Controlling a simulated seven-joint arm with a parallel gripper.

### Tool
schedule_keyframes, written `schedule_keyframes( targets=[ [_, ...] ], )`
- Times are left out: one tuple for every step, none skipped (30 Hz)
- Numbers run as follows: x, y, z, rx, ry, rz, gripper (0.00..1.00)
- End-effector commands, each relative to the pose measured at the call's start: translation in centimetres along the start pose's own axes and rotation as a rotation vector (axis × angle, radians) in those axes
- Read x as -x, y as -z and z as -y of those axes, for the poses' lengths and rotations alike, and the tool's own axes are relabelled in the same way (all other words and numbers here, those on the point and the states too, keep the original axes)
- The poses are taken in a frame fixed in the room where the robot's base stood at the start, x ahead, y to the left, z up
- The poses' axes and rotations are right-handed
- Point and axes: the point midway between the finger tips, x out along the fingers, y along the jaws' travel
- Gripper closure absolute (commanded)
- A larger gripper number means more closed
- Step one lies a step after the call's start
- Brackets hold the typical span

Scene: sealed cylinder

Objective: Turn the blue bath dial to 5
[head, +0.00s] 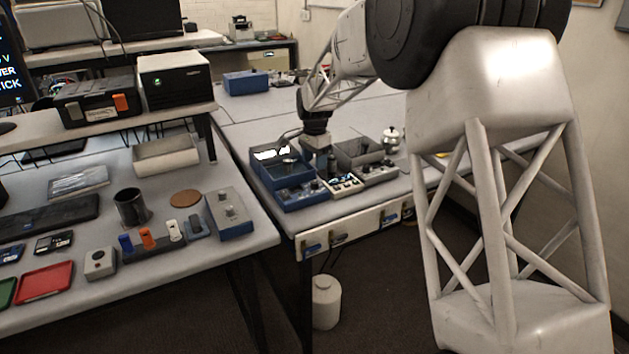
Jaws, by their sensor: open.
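The blue bath (262,178) is an open-topped blue box on the right-hand bench, with a bent metal piece over its basin. Its front panel (303,197) carries small dark knobs. The knobs are too small for me to read their settings or numbers. My gripper (323,172) points down at the right side of the blue bath, near its front panel. It is open and appears empty. My wrist and fingers hide part of the bath's right side, and I cannot tell whether a finger touches a knob.
A pale control panel (345,184) and a grey bath (362,152) stand close on the right. A shiny kettle-like pot (391,138) is beyond. The left bench holds a blue-sided box (230,214) and a rack of coloured pieces (150,250). Bare bench lies behind the baths.

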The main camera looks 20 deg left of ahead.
Motion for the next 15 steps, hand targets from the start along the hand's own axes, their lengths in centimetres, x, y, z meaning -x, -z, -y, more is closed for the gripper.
schedule_keyframes(
  targets=[
    [-0.2, 0.0, 0.0, 0.000, -0.001, 0.000, 0.45],
    [-0.3, 0.0, 0.0, 0.000, -0.001, 0.000, 0.45],
    [-0.5, 0.0, 0.0, 0.000, -0.001, 0.000, 0.45],
    [-0.7, 0.0, 0.0, 0.000, -0.001, 0.000, 0.45],
    [-0.9, 0.0, 0.0, 0.000, -0.001, 0.000, 0.45],
    [-1.3, 0.0, 0.0, 0.000, -0.001, 0.001, 0.45],
    [-1.6, 0.0, 0.0, 0.000, -0.001, 0.001, 0.45],
    [-1.9, 0.0, 0.0, 0.000, -0.002, 0.001, 0.45],
    [-2.3, 0.0, -0.1, 0.000, -0.002, 0.001, 0.45],
    [-2.7, 0.0, -0.1, 0.000, -0.002, 0.001, 0.45],
    [-3.1, 0.0, -0.1, 0.000, -0.002, 0.001, 0.45],
    [-3.6, 0.0, -0.1, 0.000, -0.002, 0.001, 0.45],
    [-4.0, 0.0, -0.1, 0.000, -0.003, 0.001, 0.45],
    [-4.3, 0.0, -0.1, 0.000, -0.003, 0.001, 0.45],
    [-4.8, 0.0, -0.1, 0.000, -0.002, 0.001, 0.45]
  ],
)
